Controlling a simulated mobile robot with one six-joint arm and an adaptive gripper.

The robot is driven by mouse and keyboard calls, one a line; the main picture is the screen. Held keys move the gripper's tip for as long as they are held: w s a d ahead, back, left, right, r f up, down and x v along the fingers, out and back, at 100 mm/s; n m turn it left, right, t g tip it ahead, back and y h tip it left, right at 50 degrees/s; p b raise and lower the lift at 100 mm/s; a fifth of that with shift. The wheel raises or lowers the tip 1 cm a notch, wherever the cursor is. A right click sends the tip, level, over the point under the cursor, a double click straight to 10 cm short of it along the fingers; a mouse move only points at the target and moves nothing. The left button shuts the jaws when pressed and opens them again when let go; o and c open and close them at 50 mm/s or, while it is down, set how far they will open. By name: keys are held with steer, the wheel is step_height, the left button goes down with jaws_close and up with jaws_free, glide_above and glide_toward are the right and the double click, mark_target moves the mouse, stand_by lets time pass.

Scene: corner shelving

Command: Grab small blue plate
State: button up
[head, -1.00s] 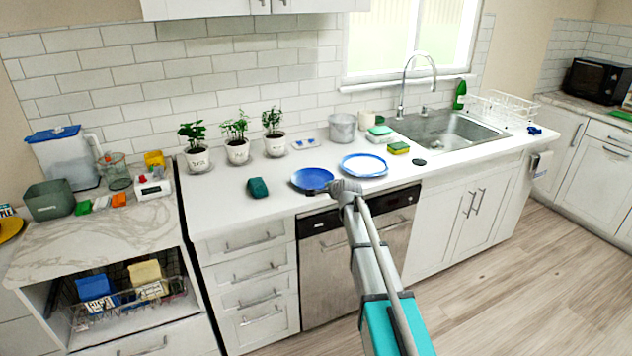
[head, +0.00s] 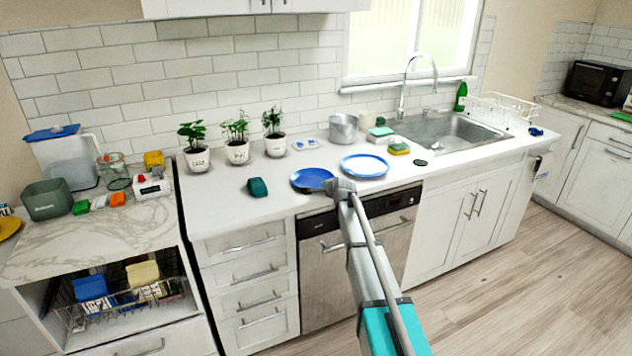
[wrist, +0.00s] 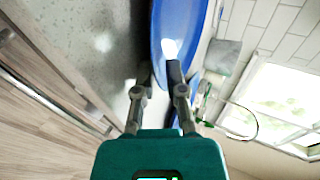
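The small blue plate (head: 312,179) lies on the white counter near its front edge, left of a larger blue plate (head: 364,166). My gripper (head: 341,186) is at the small plate's right front rim. In the wrist view, the fingers of my gripper (wrist: 161,68) are apart, with the rim of the small plate (wrist: 175,28) at the tips. The right finger overlaps the plate's face; the left finger is beside its edge. Contact between fingers and rim cannot be made out. Part of the larger plate (wrist: 193,82) shows behind the right finger.
A dark teal sponge (head: 257,187) lies left of the small plate. Several potted plants (head: 237,151) stand along the wall. A metal pot (head: 343,128) and the sink (head: 450,133) are farther back. The counter left of the plate is mostly clear.

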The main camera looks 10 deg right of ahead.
jaws_close()
steer(key=shift+r, duration=0.15)
stand_by(0.4)
step_height(320, 180, up, 2)
steer(key=p, duration=0.2)
steer(key=shift+r+p, duration=0.15)
steer(key=shift+p, duration=0.15)
steer(key=a+r+p+v, duration=0.1)
steer(key=p+v, duration=0.4)
steer(key=v, duration=0.3)
steer(key=a+r+p+v, duration=0.1)
steer(key=p+v, duration=0.4)
steer(key=v, duration=0.4)
steer(key=shift+w+a+r, duration=0.2)
steer(key=shift+w, duration=0.2)
